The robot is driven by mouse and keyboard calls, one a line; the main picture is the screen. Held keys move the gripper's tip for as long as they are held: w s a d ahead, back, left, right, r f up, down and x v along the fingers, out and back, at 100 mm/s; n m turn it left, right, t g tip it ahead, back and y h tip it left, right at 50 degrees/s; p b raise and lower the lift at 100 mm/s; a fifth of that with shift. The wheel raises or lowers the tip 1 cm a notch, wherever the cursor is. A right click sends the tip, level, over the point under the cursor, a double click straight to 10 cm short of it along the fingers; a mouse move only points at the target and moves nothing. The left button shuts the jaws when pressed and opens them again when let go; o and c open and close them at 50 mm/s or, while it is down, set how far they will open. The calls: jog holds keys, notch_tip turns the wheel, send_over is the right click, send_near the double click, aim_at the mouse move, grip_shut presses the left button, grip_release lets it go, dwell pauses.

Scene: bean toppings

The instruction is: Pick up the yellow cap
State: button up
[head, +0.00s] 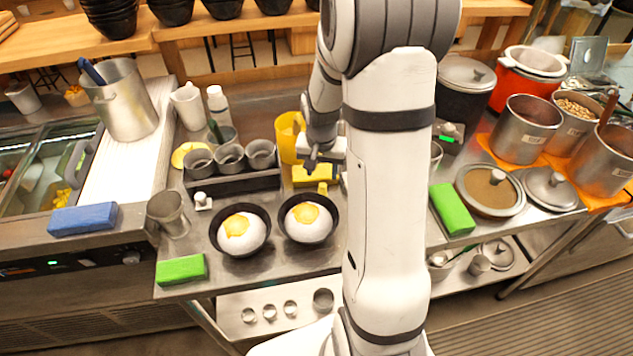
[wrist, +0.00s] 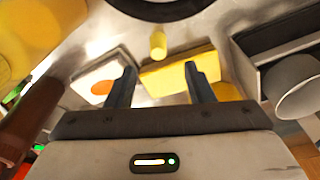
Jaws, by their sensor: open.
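A small yellow cylinder, which looks like the yellow cap (head: 322,188), is on the steel counter just behind the right black bowl. In the wrist view the yellow cap (wrist: 158,44) is beyond my fingertips, near the top middle. A flat yellow block (head: 313,176) lies right beside it; I cannot tell if they touch. The block (wrist: 178,72) shows between and beyond my fingers in the wrist view. My gripper (wrist: 160,78) is open and empty, pointing down over this spot. In the head view my gripper (head: 325,165) is partly hidden by my arm.
Two black bowls (head: 240,229) with white and yellow food stand in front. A dark rack (head: 233,183) with grey cups is left. A yellow container (head: 290,138) stands close behind. In the wrist view a white box (wrist: 99,87) with an orange spot lies near the left finger.

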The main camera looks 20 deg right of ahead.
aim_at(322, 185)
jog(key=shift+w+d+f+p, duration=0.15)
jog(key=shift+f+p, duration=0.2)
jog(key=shift+f, duration=1.5)
jog(key=shift+w+d+f+p, duration=0.15)
jog(key=shift+f+p, duration=0.2)
jog(key=shift+f, duration=1.5)
jog(key=shift+c, duration=0.3)
jog(key=c, duration=0.7)
